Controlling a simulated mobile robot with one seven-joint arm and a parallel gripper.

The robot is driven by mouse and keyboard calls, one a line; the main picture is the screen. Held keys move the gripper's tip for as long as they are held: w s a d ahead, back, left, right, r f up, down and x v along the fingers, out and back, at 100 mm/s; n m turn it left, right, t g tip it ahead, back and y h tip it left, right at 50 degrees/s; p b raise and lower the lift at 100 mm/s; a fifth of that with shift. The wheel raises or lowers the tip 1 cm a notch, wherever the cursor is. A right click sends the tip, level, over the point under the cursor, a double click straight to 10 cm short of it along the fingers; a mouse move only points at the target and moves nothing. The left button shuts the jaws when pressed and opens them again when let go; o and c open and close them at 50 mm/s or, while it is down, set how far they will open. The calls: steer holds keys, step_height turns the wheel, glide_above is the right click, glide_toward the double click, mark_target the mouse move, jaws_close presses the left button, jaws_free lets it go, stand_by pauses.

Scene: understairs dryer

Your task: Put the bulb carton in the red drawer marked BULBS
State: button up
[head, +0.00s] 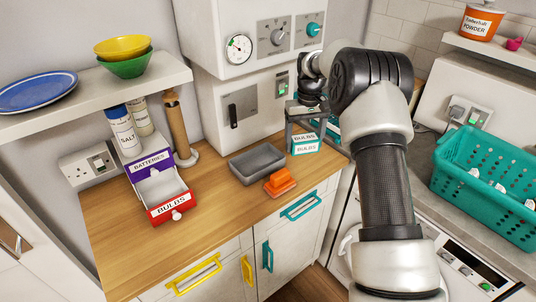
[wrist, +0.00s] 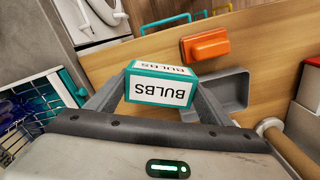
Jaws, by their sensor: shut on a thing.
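The bulb carton (head: 305,144) is a small white box with teal edges and BULBS on its sides. It is near the back right of the wooden counter. My gripper (head: 304,128) is shut on it; in the wrist view the carton (wrist: 161,88) sits between the two grey fingers. I cannot tell whether its underside touches the counter. The red drawer marked BULBS (head: 172,209) is at the left of the counter and pulled out. Its visible pale inside looks empty. The purple drawer marked BATTERIES (head: 151,162) is just above it.
A grey tray (head: 256,164) and an orange block (head: 279,182) lie between the carton and the red drawer. A shelf (head: 80,96) overhangs the left side. The counter's front left is clear.

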mark_target(300, 169)
steer(key=shift+w+f, duration=0.1)
steer(key=shift+w, duration=0.4)
steer(key=shift+w+a+f, duration=0.1)
steer(key=shift+f, duration=0.2)
step_height(300, 169, down, 9)
steer(key=shift+w+f, duration=0.1)
steer(key=shift+f, duration=0.1)
steer(key=o, duration=0.6)
steer(key=shift+f, duration=0.1)
steer(key=o, duration=0.5)
